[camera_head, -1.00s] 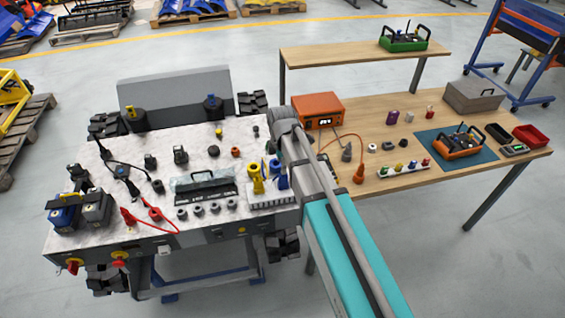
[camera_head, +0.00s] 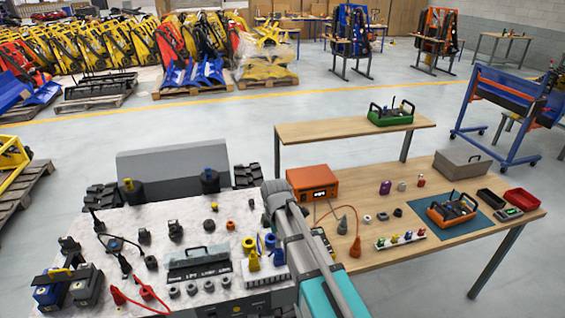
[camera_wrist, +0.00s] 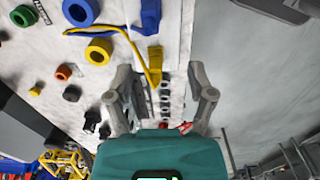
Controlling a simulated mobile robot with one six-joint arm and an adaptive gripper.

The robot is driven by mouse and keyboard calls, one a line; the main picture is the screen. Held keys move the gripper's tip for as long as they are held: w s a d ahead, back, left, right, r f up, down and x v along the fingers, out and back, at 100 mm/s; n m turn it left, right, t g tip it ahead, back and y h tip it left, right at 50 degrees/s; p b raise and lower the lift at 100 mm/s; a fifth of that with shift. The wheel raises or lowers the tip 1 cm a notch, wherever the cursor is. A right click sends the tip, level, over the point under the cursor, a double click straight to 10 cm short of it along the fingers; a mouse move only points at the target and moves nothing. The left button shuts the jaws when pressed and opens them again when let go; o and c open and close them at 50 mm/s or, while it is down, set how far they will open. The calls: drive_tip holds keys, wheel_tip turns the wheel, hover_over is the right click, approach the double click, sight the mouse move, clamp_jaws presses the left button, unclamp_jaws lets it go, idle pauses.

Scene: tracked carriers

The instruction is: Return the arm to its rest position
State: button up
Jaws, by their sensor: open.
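My gripper (camera_wrist: 162,95) shows in the wrist view with its two grey fingers spread wide apart and nothing between them. Behind the gap lies a pale rack (camera_wrist: 171,62) with a row of holes, on the white worktop. In the head view my grey and teal arm stretches up along the right end of the white-topped carrier (camera_head: 135,219). My gripper cannot be made out there.
Yellow and blue tools (camera_head: 250,259) stand in a white rack by my arm. Rings and knobs are spread over the carrier top. To the right, a wooden table (camera_head: 447,241) bears an orange box (camera_head: 313,183) and a grey case (camera_head: 462,167).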

drive_tip(key=shift+d, duration=0.1)
drive_tip(key=s+d+m, duration=0.6)
drive_tip(key=d+m, duration=0.4)
drive_tip(key=s+d+m, duration=0.6)
drive_tip(key=d+m, duration=0.4)
drive_tip(key=m, duration=0.1)
drive_tip(key=shift+d, duration=0.4)
drive_tip(key=shift+c, duration=0.9)
drive_tip(key=shift+a, duration=0.15)
